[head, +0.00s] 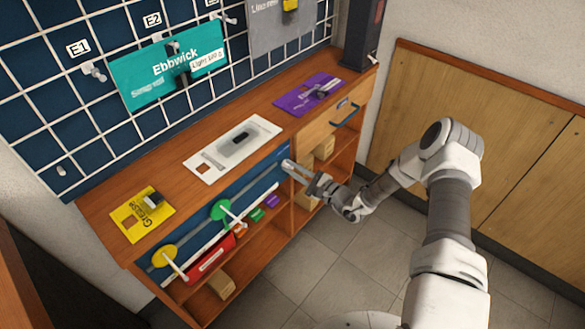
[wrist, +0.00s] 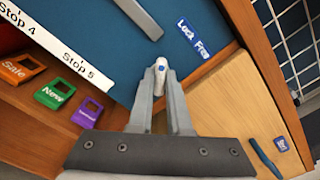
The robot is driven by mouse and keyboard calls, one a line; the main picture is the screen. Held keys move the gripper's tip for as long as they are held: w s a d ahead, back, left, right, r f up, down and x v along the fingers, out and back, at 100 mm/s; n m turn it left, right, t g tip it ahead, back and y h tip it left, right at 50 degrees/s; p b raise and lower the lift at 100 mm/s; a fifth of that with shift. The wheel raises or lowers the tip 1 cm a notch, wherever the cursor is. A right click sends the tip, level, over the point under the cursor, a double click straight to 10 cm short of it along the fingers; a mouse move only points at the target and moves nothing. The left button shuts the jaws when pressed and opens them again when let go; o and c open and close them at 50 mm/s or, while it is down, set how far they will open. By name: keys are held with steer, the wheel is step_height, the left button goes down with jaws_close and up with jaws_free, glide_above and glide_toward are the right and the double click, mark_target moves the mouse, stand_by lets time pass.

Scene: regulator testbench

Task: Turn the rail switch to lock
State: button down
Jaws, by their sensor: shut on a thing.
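The rail switch (wrist: 160,66) shows in the wrist view as a small pale grip with a blue mark, on the blue rail panel (wrist: 188,72). A blue "Lock Free" label (wrist: 192,38) is up and right of it. My gripper (wrist: 160,88) is shut on the switch, one finger on each side. In the head view my gripper (head: 291,168) reaches the right end of the rail panel (head: 262,174). There the fingers largely hide the switch. I cannot tell which word the switch points to.
A green disc (head: 221,210) and a yellow disc (head: 163,256) with pale handles sit along the rail. A white stop strip (wrist: 58,47) runs below, with orange, green and purple tags (wrist: 89,111). A drawer handle (head: 346,116) is to the right. Floor in front is clear.

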steer(key=shift+f+n, duration=0.1)
steer(key=shift+n, duration=0.4)
steer(key=c, duration=0.9)
jaws_free()
steer(key=shift+o, duration=0.2)
steer(key=shift+d, duration=0.1)
steer(key=p+v, duration=0.3)
steer(key=v, duration=1.4)
steer(key=shift+s, duration=0.2)
steer(key=shift+d, duration=0.1)
